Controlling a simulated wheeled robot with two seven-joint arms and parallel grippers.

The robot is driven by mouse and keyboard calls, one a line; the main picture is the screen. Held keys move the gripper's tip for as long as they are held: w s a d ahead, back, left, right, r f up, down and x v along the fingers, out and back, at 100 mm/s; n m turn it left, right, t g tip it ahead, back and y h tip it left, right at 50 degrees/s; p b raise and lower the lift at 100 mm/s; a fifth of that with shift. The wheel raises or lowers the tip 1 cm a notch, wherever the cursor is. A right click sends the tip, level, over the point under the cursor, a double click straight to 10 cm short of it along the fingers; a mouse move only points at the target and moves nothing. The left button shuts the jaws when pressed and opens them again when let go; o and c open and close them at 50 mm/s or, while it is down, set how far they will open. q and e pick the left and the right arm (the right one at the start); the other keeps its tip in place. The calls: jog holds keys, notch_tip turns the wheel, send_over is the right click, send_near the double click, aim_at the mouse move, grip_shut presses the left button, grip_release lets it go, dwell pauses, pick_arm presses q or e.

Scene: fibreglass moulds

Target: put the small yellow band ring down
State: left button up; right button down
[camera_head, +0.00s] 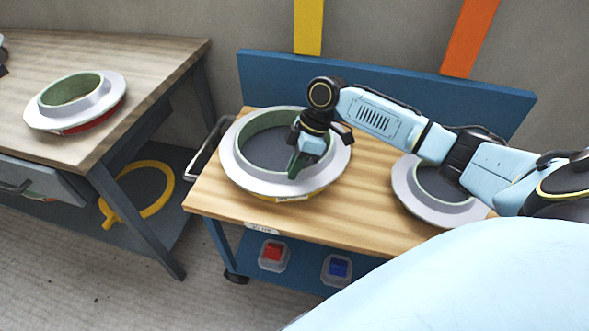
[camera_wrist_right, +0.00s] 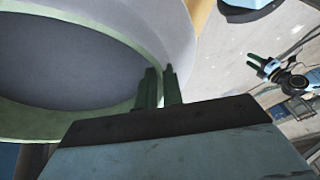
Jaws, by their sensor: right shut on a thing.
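The small yellow band ring (camera_head: 235,165) is a pale grey flanged ring with a light green inner wall and a yellow band under its front edge. It sits level at the left end of the wooden trolley top (camera_head: 330,215); I cannot tell whether it touches the wood. My right gripper (camera_head: 294,168) is shut on its wall at the right side. In the right wrist view the fingers (camera_wrist_right: 163,88) close on the ring's pale green wall (camera_wrist_right: 120,125). My left gripper (camera_wrist_right: 254,66) shows small at the right of that view, fingers apart and empty.
A similar ring (camera_head: 405,195) lies at the trolley's right, partly behind my arm. A red-banded ring (camera_head: 45,115) is on the left workbench (camera_head: 150,70). A yellow hoop (camera_head: 165,190) lies on its shelf. Red (camera_head: 273,252) and blue (camera_head: 338,268) items are below the trolley top.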

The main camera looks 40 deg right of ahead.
pick_arm(q)
jog(key=shift+r, duration=0.15)
pick_arm(e)
jog(key=c, duration=1.5)
grip_release()
jog(key=shift+f, duration=0.1)
jog(key=shift+c, duration=0.2)
jog(key=shift+d+r, duration=0.1)
jog(key=shift+r, duration=0.15)
pick_arm(q)
jog(key=s+a+f+p, duration=0.3)
jog(key=a+f, duration=0.1)
jog(key=f, duration=0.3)
jog(key=shift+s+f, duration=0.2)
jog(key=shift+f, duration=0.1)
pick_arm(e)
jog(key=v, duration=1.1)
jog(key=shift+r, duration=0.2)
jog(key=shift+d, duration=0.1)
